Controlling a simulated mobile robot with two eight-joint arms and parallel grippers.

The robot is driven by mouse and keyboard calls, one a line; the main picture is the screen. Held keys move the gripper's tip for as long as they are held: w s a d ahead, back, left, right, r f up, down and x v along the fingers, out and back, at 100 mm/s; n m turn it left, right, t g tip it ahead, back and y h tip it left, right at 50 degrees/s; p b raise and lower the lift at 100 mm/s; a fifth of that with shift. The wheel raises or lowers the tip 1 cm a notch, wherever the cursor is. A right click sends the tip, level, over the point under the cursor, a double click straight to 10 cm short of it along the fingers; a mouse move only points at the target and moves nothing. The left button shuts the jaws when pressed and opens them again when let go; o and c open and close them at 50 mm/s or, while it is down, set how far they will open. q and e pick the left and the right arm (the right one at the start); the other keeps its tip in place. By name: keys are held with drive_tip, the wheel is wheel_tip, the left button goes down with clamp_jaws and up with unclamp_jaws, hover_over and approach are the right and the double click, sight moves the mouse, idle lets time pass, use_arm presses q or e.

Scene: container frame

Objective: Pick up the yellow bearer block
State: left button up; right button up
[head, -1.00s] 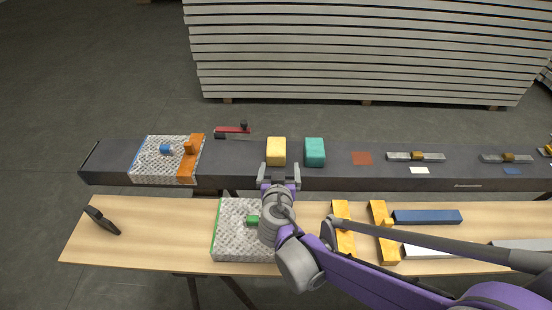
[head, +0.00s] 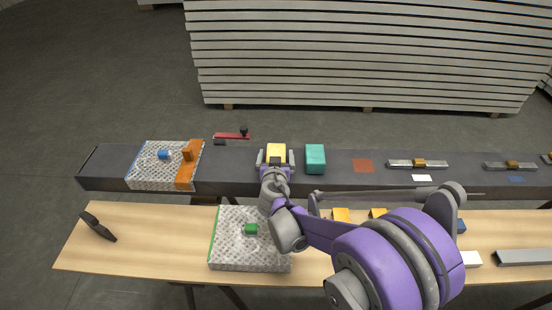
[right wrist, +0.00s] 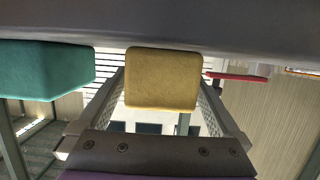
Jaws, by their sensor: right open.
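The yellow bearer block (head: 276,151) sits on the dark beam, left of the teal block (head: 315,158). My right gripper (head: 276,158) is open at the yellow block, with one finger on each side of it. In the right wrist view the yellow block (right wrist: 163,79) shows between the two open fingers (right wrist: 160,100), and the teal block (right wrist: 45,70) lies outside them at the left. I cannot tell whether the fingers touch the yellow block. My left gripper is not in view.
A speckled pad with an orange bar (head: 186,172) lies at the beam's left end. A red-handled clamp (head: 232,135) is behind the beam. The wooden bench (head: 150,240) in front holds another speckled pad (head: 225,262), a dark tool (head: 98,226) and several bars.

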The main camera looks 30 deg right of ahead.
drive_tip(key=c, duration=1.2)
